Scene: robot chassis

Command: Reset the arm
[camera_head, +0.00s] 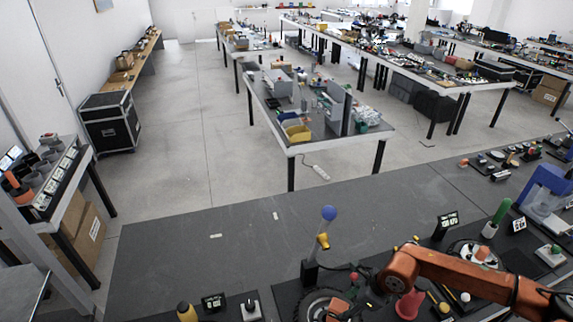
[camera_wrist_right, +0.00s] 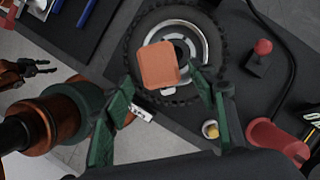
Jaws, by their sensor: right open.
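My right arm (camera_head: 450,272) comes in from the right in the head view, its orange link bent down toward the bench. My right gripper (camera_head: 356,287) is small and dark there, beside a black-tyred wheel (camera_head: 318,304). In the right wrist view its green-lined fingers (camera_wrist_right: 160,105) are spread apart with nothing held. Beyond them an orange block (camera_wrist_right: 159,65) lies over the middle of a wheel (camera_wrist_right: 132,45). At the left edge of that view, an orange-and-black arm part and a small dark claw, perhaps my left gripper (camera_wrist_right: 35,68), show. Its jaw state is unclear.
A red cup (camera_wrist_right: 275,140) and a red-knobbed lever (camera_wrist_right: 260,52) stand right of the wheel in the wrist view. A blue-topped post (camera_head: 328,215), a green-handled item (camera_head: 500,211) and a blue device (camera_head: 545,188) stand on the bench. The bench's left-centre (camera_head: 190,255) is mostly clear.

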